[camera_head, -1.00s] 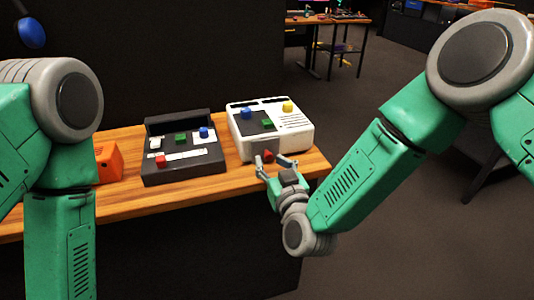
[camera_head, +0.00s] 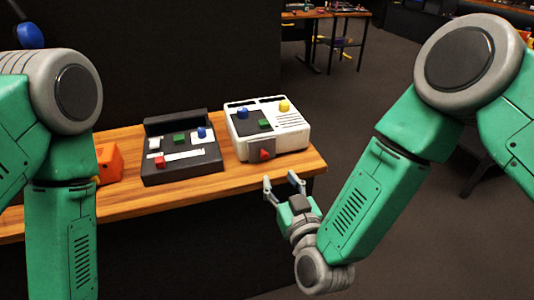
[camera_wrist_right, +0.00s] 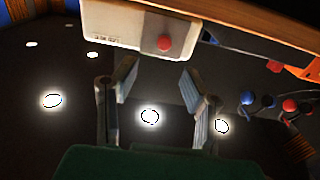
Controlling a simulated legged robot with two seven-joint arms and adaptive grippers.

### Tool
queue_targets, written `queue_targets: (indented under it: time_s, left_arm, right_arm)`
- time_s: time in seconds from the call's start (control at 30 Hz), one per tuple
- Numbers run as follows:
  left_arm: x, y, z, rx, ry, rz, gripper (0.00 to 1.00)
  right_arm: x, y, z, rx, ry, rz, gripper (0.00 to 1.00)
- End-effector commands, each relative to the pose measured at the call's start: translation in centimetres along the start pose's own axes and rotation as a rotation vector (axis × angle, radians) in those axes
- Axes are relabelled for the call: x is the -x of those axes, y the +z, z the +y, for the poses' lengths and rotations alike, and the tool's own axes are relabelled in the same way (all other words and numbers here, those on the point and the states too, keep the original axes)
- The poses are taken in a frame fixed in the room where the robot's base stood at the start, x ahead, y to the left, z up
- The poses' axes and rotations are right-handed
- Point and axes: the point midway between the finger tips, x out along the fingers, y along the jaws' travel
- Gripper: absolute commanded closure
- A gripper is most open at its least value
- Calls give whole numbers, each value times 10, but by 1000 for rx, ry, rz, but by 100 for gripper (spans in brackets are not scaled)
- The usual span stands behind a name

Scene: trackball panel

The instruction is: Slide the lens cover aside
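The white panel box (camera_head: 291,143) stands at the right end of the bench. A dark grey plate with a red knob (camera_head: 264,154) is on its front face, toward the left; I take this plate to be the lens cover (camera_head: 252,157). No lens can be made out. In the right wrist view the white box (camera_wrist_right: 106,27) and red knob (camera_wrist_right: 164,43) lie beyond the fingers. My right gripper (camera_head: 284,182) is open and empty, in front of and below the box, apart from the knob. My left arm hangs at the left; its gripper is outside the view.
The wooden bench (camera_head: 208,188) has its front edge just behind my right gripper. A black panel box (camera_head: 180,170) with coloured buttons stands left of the white one. An orange box (camera_head: 109,163) sits farther left. Floor space right of the bench is open.

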Motion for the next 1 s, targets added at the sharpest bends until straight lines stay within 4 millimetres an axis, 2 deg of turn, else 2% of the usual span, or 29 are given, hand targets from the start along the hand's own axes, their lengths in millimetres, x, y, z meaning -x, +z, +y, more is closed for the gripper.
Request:
queue_targets:
  time_s: [0.7,1.0]
  left_arm:
    - [12,-1,0,0,0,0,60]
    - [15,-1,0,0,0,0,60]
  right_arm:
    - [51,0,0,-1,-1,-2,61]
    - [65,0,-1,1,-1,-1,61]
